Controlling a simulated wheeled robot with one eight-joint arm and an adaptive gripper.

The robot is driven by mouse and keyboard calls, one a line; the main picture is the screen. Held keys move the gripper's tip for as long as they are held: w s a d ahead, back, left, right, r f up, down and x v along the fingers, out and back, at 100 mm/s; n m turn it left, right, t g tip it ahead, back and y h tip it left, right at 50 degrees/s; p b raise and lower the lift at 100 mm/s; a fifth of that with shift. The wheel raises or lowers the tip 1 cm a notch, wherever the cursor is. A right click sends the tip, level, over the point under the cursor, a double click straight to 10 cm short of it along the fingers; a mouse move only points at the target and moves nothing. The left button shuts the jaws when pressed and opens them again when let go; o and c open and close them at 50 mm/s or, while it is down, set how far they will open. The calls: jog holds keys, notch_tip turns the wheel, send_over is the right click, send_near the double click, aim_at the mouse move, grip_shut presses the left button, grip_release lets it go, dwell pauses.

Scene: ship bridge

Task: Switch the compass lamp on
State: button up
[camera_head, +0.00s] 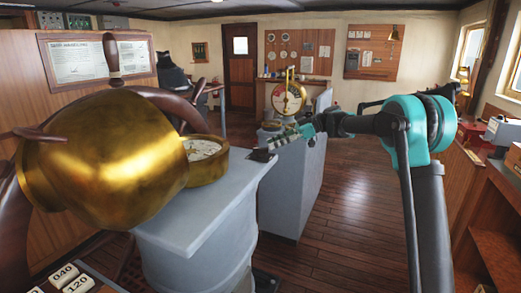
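The compass is a round brass bowl with a white dial (203,150), set in the top of a grey pedestal (205,205). A large brass hood (105,155) stands to its left and hides part of the bowl's left side. A small dark fitting (261,154) sits at the right edge of the pedestal top; I cannot tell for sure that it is the lamp switch. My gripper (275,145) is at the end of the arm reaching in from the right, close to this fitting. Contact and finger opening are too small to tell. No lit lamp is visible.
A wooden steering wheel (185,105) stands behind and left of the hood. A grey stand with a brass telegraph dial (288,100) is beyond my gripper. Wooden shelving (495,205) lines the right side. The plank floor (345,220) between is clear.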

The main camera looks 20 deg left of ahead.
aim_at(261, 152)
jog(key=shift+x, duration=3.1)
grip_shut()
